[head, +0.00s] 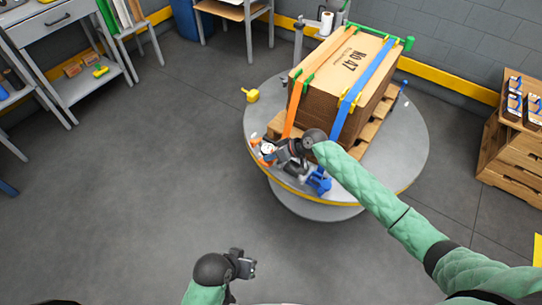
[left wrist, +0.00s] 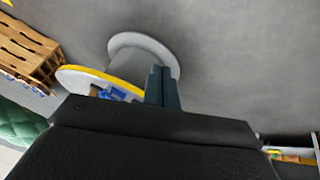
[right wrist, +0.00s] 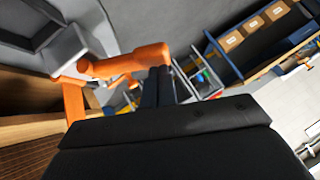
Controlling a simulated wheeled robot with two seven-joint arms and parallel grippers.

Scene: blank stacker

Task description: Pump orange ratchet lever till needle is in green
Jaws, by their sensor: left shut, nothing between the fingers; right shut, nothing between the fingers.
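The orange ratchet (head: 264,158) sits at the front left edge of the round turntable, at the foot of the orange strap (head: 294,105). A small pale round face beside it may be the gauge; its needle and green zone cannot be read. My right gripper (head: 278,154) is shut and empty, right at the ratchet. In the right wrist view, the orange lever (right wrist: 128,62) reaches across to the shut fingertips (right wrist: 159,72); whether they touch is unclear. My left gripper (head: 250,268) is shut and empty, low over open floor, away from the turntable.
A strapped cardboard box (head: 335,85) stands on a pallet on the turntable (head: 405,150). A blue ratchet (head: 319,181) sits right of my right gripper. A yellow knob (head: 251,95) is at the turntable's left.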

